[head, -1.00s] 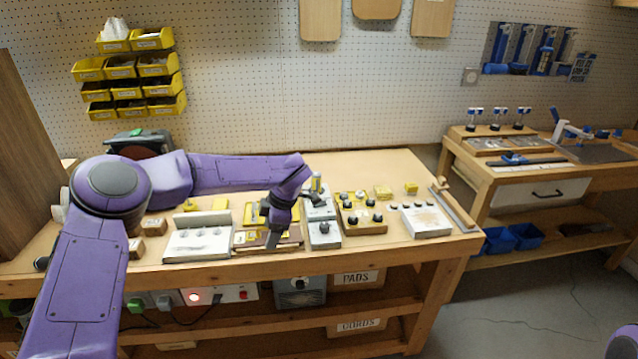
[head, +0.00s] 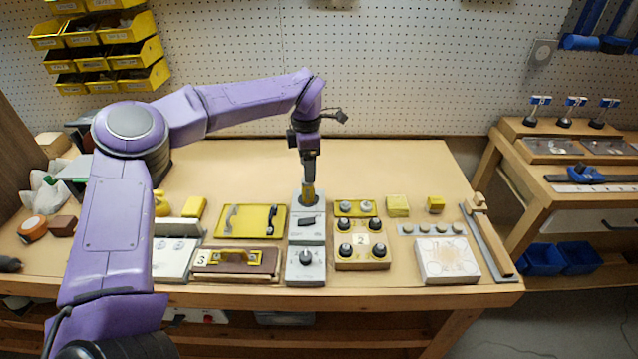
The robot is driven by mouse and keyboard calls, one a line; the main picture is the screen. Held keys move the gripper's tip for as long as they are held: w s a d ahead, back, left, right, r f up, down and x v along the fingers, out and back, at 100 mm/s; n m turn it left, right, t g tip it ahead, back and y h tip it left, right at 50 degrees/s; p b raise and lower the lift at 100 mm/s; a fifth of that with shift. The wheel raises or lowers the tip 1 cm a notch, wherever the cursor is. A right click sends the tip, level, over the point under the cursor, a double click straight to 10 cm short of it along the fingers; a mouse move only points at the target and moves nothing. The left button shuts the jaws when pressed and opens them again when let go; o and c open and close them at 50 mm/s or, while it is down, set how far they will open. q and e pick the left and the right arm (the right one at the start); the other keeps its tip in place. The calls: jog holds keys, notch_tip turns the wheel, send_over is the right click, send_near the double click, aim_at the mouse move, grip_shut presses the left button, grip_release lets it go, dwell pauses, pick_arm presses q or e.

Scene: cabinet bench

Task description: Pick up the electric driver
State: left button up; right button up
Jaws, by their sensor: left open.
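My left gripper (head: 308,181) points straight down over the back of a grey block (head: 306,232) near the middle of the bench. Its jaws are open, around or just in front of a small upright yellowish piece (head: 308,194) at the back of that block. This piece may be the electric driver, but the gripper hides most of it and I cannot tell for sure. I cannot tell whether the fingers touch it. My right gripper is out of view.
The back of the bench (head: 400,160) is clear.

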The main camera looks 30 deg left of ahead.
aim_at(304, 183)
pick_arm(q)
jog(key=s+f, duration=0.1)
jog(key=f, duration=0.1)
jog(key=s+f+p, duration=0.1)
jog(key=f, duration=0.1)
jog(key=shift+s+d, duration=0.1)
jog(key=shift+d, duration=0.05)
jog(key=f, duration=0.1)
jog(key=w+f, duration=0.1)
jog(key=f, duration=0.1)
jog(key=w+f+p, duration=0.1)
jog(key=shift+f, duration=0.4)
jog(key=shift+s+r, duration=0.2)
jog(key=shift+s, duration=0.15)
jog(key=shift+c, duration=1.2)
jog(key=shift+w, duration=0.1)
grip_shut()
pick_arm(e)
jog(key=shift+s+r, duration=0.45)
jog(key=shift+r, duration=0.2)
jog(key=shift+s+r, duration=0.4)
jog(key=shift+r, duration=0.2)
